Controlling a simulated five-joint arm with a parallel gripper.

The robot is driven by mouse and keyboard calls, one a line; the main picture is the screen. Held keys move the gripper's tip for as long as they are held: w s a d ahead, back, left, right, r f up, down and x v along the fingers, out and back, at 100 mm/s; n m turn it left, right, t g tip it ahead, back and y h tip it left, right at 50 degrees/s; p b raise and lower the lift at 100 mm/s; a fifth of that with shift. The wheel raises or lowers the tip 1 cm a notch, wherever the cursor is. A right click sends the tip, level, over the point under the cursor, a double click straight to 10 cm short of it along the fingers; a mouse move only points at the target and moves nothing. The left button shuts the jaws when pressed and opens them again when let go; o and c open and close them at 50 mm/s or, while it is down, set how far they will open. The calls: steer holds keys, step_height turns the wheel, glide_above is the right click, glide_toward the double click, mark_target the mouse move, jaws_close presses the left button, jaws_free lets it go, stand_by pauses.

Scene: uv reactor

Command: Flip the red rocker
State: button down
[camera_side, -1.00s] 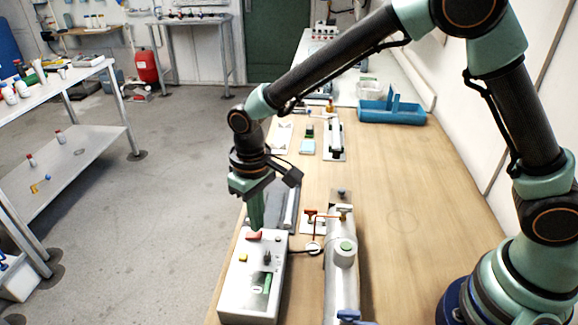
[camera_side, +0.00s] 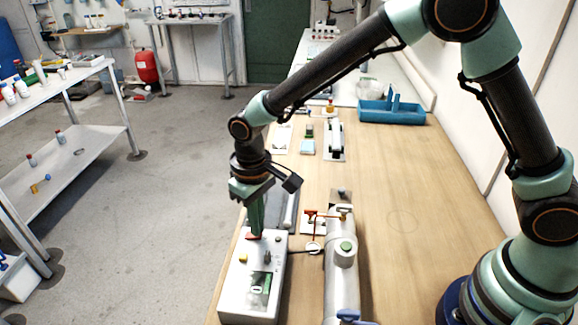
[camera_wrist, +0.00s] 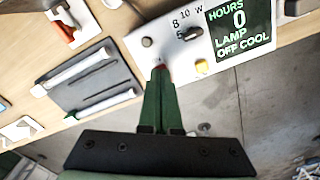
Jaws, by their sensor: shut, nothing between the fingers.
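The red rocker (camera_side: 250,237) is on the top panel of the white control box (camera_side: 235,285). In the wrist view only a small part of the rocker (camera_wrist: 160,63) shows, as the fingertips cover the rest. My gripper (camera_side: 256,231) points down with its green fingers shut and nothing between them. In the wrist view its fingertips (camera_wrist: 160,76) are at the rocker and appear to touch it. The display (camera_wrist: 243,25) reads HOURS 0, LAMP OFF, COOL. Which way the rocker is tilted is hard to tell.
A yellow button (camera_side: 243,258) and a dark knob (camera_side: 267,257) sit close by on the panel. A dark tray with white tubes (camera_wrist: 90,80) lies beside the box.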

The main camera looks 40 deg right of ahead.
steer(key=shift+f, duration=0.35)
steer(key=shift+r, duration=3.55)
steer(key=s+d+r+m+t, duration=0.1)
steer(key=s+d+r+t, duration=0.2)
steer(key=d+r, duration=0.75)
steer(key=s+d+r+m+t, duration=0.1)
steer(key=s+d+m+t, duration=0.1)
steer(key=s+d, duration=0.6)
steer(key=shift+d+r+t, duration=0.2)
steer(key=shift+d+t, duration=0.1)
steer(key=shift+d, duration=0.95)
